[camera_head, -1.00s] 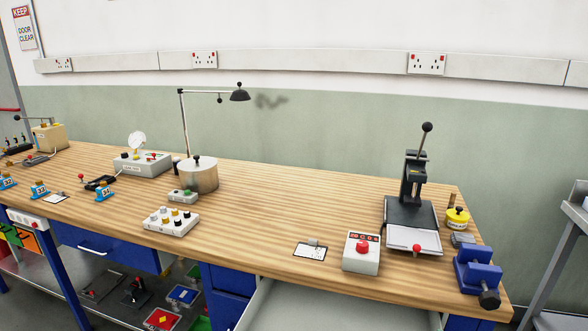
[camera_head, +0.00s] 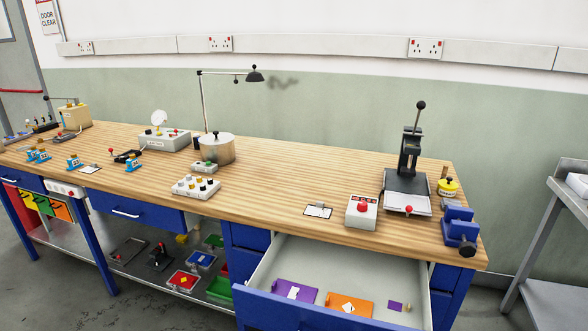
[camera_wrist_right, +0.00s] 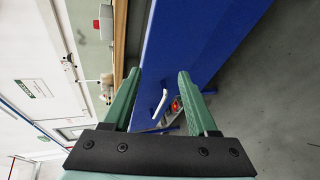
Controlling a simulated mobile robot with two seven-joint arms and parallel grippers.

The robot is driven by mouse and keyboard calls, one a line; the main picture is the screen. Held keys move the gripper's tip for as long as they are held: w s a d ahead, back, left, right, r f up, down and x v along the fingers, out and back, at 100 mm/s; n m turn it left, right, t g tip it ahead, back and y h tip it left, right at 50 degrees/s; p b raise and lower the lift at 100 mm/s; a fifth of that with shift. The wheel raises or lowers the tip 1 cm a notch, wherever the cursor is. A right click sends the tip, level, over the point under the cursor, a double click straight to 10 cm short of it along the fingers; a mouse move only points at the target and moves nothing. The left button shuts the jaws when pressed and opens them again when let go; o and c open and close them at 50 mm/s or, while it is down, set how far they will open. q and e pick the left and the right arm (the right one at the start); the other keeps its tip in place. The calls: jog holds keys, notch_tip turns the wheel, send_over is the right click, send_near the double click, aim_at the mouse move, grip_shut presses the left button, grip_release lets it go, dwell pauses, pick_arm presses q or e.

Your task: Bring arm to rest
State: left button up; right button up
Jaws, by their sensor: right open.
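My right gripper (camera_wrist_right: 160,92) shows in the right wrist view with its two green fingers spread apart and nothing between them. Beyond the fingers are a blue panel (camera_wrist_right: 195,35) and a white handle (camera_wrist_right: 160,103). Neither gripper shows in the head view, and my left gripper is in no view. In the head view the wooden workbench (camera_head: 290,190) runs across the room, and its wide drawer (camera_head: 300,316) at the front stands open. In the drawer lie a purple plate (camera_head: 294,291), an orange plate (camera_head: 349,305) and a small purple piece (camera_head: 395,306).
On the bench are a lever press (camera_head: 409,165), a blue vice (camera_head: 459,226), a red-button box (camera_head: 361,212), a metal pot (camera_head: 216,148) and a nozzle block (camera_head: 195,187). A grey side table (camera_head: 545,230) stands at the right.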

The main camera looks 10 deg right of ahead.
jog(key=s+a+f+m+g+y+p, duration=0.1)
jog(key=s+a+f+m+g+y, duration=0.1)
jog(key=s+a+f+m, duration=0.2)
jog(key=s+a+f+m+g+y+p, duration=0.1)
jog(key=s+a+f+m+g+y, duration=0.1)
jog(key=s+a+f+m, duration=0.3)
jog(key=a+m, duration=0.4)
jog(key=m, duration=0.2)
jog(key=shift+a+g+y, duration=0.3)
jog(key=shift+a+g, duration=0.05)
jog(key=shift+g, duration=0.05)
